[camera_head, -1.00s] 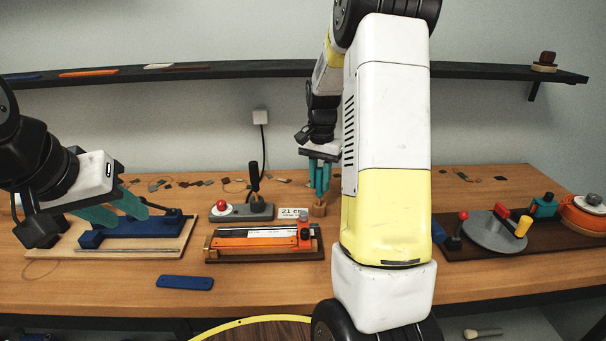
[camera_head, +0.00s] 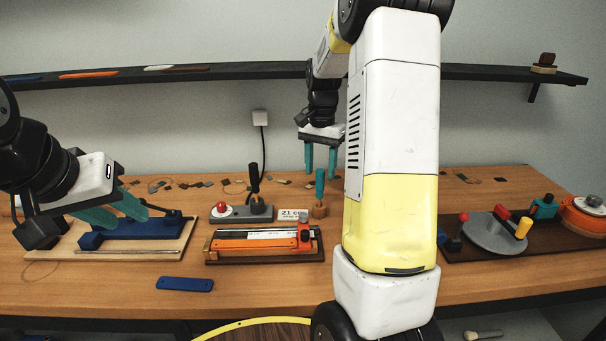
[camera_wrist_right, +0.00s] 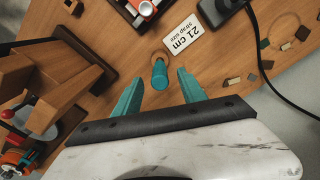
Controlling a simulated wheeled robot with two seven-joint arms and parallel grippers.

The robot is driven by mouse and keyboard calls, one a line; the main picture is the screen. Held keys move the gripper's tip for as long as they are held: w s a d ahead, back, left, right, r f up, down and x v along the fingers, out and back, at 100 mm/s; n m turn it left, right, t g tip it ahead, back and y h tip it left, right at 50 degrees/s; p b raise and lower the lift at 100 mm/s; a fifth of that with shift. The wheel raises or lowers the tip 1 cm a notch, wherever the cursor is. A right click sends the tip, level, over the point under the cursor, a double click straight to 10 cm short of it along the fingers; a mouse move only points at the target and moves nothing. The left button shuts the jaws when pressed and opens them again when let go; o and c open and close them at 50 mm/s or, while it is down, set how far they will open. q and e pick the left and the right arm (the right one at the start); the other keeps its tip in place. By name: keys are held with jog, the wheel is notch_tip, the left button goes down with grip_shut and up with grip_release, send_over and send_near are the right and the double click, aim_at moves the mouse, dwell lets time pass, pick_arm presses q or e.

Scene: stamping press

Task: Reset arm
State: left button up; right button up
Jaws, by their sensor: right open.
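My right gripper (camera_head: 321,158) is open and empty, above a teal-handled tool (camera_head: 320,187) that stands upright on a small wooden base (camera_head: 320,211). In the right wrist view the spread fingers of my right gripper (camera_wrist_right: 158,92) lie either side of the teal handle (camera_wrist_right: 160,74) in the picture, clear of it. My left gripper (camera_head: 132,216) is low over a blue fixture (camera_head: 150,229) on a light wooden board (camera_head: 50,252). Its teal fingers look apart, but whether anything is between the tips is unclear.
An orange strap-cutting fixture (camera_head: 262,246) and a grey base with a red button (camera_head: 240,213) are left of the tool. A "21 cm" card (camera_head: 291,214) lies beside it. A blue strip (camera_head: 185,284) lies in front. A shelf (camera_head: 230,72) runs behind. My right arm hides the table's middle right.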

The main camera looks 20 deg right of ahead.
jog(key=shift+r, duration=1.55)
jog(key=shift+s+a+r, duration=0.1)
jog(key=s+a+r+n+t, duration=0.2)
jog(key=s+a+n, duration=0.1)
jog(key=s, duration=0.4)
jog(key=s+a+r+n+t+y, duration=0.1)
jog(key=s+a+r+n+t, duration=0.1)
jog(key=s+a, duration=0.3)
jog(key=s+a+r+n+t+y, duration=0.1)
jog(key=s+a+r+n+t, duration=0.1)
jog(key=s, duration=0.8)
jog(key=a+r+n, duration=0.1)
jog(key=a+n, duration=0.1)
jog(key=shift+s+a+r+n, duration=0.25)
jog(key=shift+s+r+n, duration=0.05)
jog(key=shift+s, duration=0.1)
